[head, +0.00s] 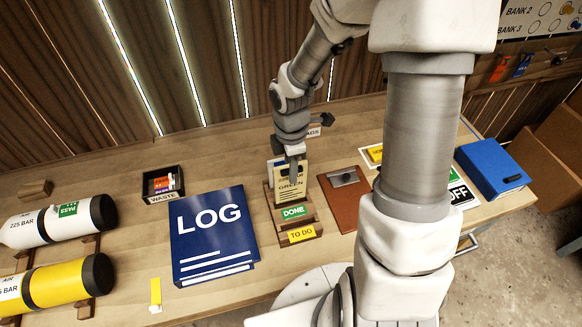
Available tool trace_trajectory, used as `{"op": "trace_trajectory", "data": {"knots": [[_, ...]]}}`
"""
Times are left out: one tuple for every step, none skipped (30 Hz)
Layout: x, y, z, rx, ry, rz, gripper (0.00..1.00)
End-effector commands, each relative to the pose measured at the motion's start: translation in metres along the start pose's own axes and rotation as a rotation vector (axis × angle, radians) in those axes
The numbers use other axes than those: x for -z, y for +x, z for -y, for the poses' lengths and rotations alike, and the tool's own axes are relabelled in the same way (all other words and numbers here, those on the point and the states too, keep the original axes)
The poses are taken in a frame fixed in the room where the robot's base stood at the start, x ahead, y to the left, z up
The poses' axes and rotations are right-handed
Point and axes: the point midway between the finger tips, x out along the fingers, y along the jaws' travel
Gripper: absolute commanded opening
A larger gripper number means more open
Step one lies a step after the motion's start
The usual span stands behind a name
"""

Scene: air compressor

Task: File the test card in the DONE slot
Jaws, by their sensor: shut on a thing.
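The wooden card rack (310,219) stands near the middle of the bench, with a green DONE label (293,211) and a yellow TO DO label (301,234) on its stepped front. A cream test card (290,196) with the word GREEN stands upright just behind the DONE label. My gripper (292,178) points down over the card and is shut on it near its upper part. The gripper covers part of the card's print. The card's lower edge is hidden behind the rack front, so I cannot tell how deep it sits.
A blue LOG book (209,236) lies left of the rack, with a black WASTE tray (163,185) behind it. A brown clipboard (345,199) lies right. A blue case (491,169) sits right, beyond my arm.

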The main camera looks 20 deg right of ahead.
Motion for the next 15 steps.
{"op": "trace_trajectory", "data": {"knots": [[0.0,0.0002,0.0001,0.0,0.0,0.0,0.0],[0.0,0.0003,0.0001,0.0,0.0,0.0,0.0],[0.0,0.0003,0.0,0.0,0.0,0.0,0.0],[0.0,0.0003,0.0,0.0,0.0,0.0,0.0],[0.0,0.0003,0.0,0.0,0.0,0.0,0.0],[0.0,0.0006,0.0,0.0,0.0,0.0,0.0],[0.0,0.0009,0.0001,0.0,0.0,0.0,0.0],[0.0,0.0013,0.0,0.0,0.0,0.0,0.0],[0.0,0.0022,0.0001,0.0,0.0,0.0,0.0],[0.0,0.0029,0.0001,0.0,0.0,0.0,0.0],[0.0,0.0037,0.0001,0.0,0.0,0.0,0.0],[0.0,0.005,0.0001,0.0,0.0,0.0,0.0],[0.0,0.006,0.0001,0.0,0.0,0.0,0.0],[0.0,0.0069,0.0001,0.0,0.0,0.0,0.0],[0.0001,0.0082,0.0001,0.001,0.0,0.0,0.0]]}}
